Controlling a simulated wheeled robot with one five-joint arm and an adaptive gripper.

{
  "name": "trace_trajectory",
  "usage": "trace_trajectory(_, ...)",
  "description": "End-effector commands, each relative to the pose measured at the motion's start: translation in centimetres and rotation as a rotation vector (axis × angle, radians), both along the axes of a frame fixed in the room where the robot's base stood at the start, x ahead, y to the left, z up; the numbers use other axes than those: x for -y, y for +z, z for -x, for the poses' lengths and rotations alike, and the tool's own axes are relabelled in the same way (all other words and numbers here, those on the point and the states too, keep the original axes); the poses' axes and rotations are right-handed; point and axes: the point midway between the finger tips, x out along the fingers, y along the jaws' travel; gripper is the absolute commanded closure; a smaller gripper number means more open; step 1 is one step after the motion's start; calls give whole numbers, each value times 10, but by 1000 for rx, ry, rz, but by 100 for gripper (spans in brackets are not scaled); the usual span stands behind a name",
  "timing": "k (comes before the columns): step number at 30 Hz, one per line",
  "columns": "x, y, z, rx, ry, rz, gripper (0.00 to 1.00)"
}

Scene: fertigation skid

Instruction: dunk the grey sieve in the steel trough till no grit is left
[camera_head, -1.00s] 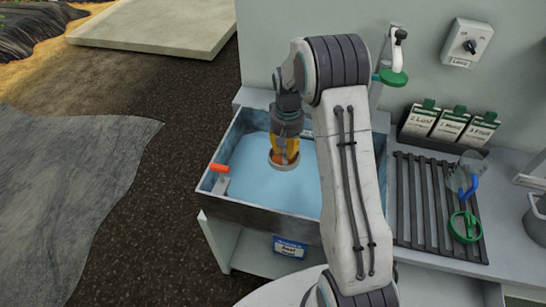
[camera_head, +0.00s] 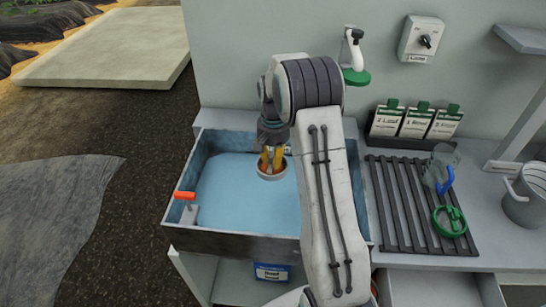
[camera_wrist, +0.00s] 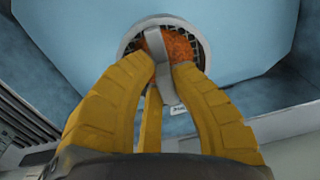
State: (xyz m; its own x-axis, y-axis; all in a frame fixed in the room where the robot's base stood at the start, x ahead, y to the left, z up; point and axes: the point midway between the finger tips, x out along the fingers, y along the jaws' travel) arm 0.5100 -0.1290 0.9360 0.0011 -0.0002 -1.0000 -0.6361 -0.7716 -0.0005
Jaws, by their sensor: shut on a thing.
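The grey sieve (camera_head: 278,171) is a small round strainer at the water surface in the steel trough (camera_head: 230,244). In the wrist view the sieve (camera_wrist: 128,40) shows a light rim, a dark mesh and a strip handle across its middle. Orange-brown grit (camera_wrist: 180,46) lies on the mesh on both sides of the handle. My gripper (camera_head: 271,160) has yellow fingers and points down over the sieve. In the wrist view my gripper (camera_wrist: 160,72) is shut on the sieve's handle. How deep the sieve sits in the water is hard to tell.
The trough has an orange-handled valve (camera_head: 185,195) at its left corner. To the right are a slatted rack (camera_head: 400,205) with a clear jug (camera_head: 441,168) and a green ring-shaped item (camera_head: 449,220), cards (camera_head: 416,122), and a grey bucket (camera_head: 524,195).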

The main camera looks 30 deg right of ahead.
Motion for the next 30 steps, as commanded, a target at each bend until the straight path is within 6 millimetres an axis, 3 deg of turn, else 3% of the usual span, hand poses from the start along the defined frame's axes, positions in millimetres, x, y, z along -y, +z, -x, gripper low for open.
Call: trace_trajectory(30, 0, -93, 0, -1, 1, -1, 100)
